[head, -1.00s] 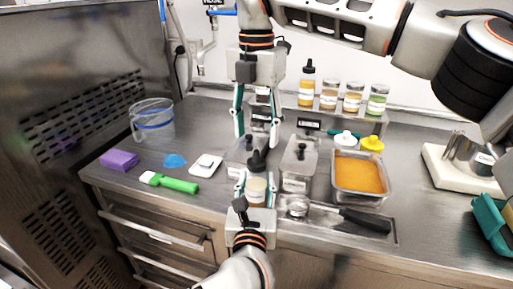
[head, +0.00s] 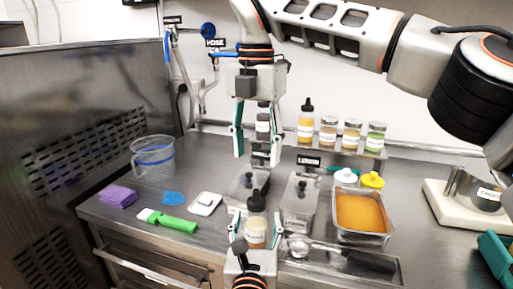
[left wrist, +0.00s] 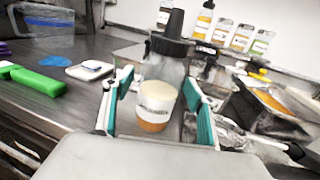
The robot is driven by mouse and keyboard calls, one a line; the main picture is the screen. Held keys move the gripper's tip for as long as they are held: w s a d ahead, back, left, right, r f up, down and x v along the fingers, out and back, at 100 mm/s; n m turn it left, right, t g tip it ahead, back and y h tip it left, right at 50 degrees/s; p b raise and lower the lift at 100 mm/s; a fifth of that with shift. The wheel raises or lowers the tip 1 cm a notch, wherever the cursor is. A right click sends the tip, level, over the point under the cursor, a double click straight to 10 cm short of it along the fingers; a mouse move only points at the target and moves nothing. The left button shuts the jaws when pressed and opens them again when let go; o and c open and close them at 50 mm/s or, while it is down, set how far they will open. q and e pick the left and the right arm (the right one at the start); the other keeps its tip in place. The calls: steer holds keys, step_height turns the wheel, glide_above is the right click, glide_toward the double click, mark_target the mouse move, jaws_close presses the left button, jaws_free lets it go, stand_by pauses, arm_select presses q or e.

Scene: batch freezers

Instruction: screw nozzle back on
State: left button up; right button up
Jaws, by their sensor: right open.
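The squeeze bottle (head: 256,235) has a pale label, amber contents and a black nozzle (head: 256,202) on its top. My left gripper (head: 256,226) has its teal fingers on both sides of the bottle and holds it upright near the counter's front. In the left wrist view the bottle (left wrist: 156,108) stands between the finger pads, with the black nozzle (left wrist: 172,38) above its clear shoulder. Whether the nozzle's thread is tight cannot be seen. My right gripper (head: 256,158) is open, pointing down above the nozzle and apart from it.
Lidded metal bins (head: 300,205) stand behind and right of the bottle, beside an orange-filled pan (head: 361,232). A back shelf carries another nozzle bottle (head: 306,125) and several jars. A green-handled tool (head: 168,221), white scale (head: 205,204), purple sponge (head: 118,196) and clear jug (head: 153,155) lie left.

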arm_select(q)
steer(key=s, duration=1.2)
steer(key=shift+a, duration=0.45)
